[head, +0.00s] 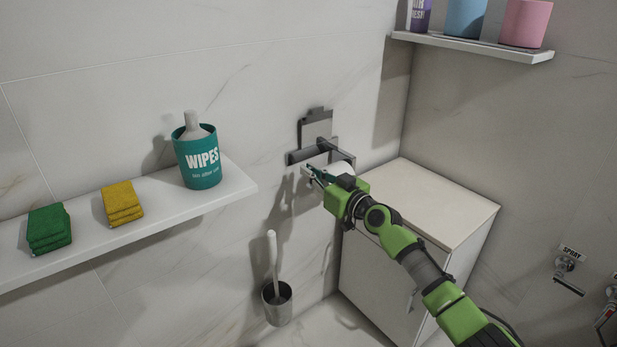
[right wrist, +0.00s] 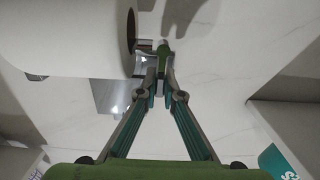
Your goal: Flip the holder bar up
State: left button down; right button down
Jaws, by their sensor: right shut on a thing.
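The holder is a dark metal fitting on the tiled wall, with an upright back plate (head: 316,130) and a horizontal bar below it. A white roll (head: 341,169) is partly hidden behind my right gripper; it also shows large at the upper left of the right wrist view (right wrist: 65,35). The short metal end of the holder bar (right wrist: 146,45) sticks out of the roll. My right gripper (head: 309,172) is at this end, its fingertips (right wrist: 160,78) drawn together on the bar just beside the roll. My left gripper is not in view.
A white wall shelf (head: 225,190) at left bears a teal wipes tub (head: 203,172), yellow cloths (head: 122,203) and green cloths (head: 49,229). A toilet brush stands in a metal cup (head: 277,305) below the holder. A white cabinet (head: 440,200) stands close at right.

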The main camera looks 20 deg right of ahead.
jog(key=c, duration=2.2)
grip_release()
jog(key=shift+o, duration=0.2)
jog(key=shift+d, duration=0.1)
jog(key=v, duration=1.2)
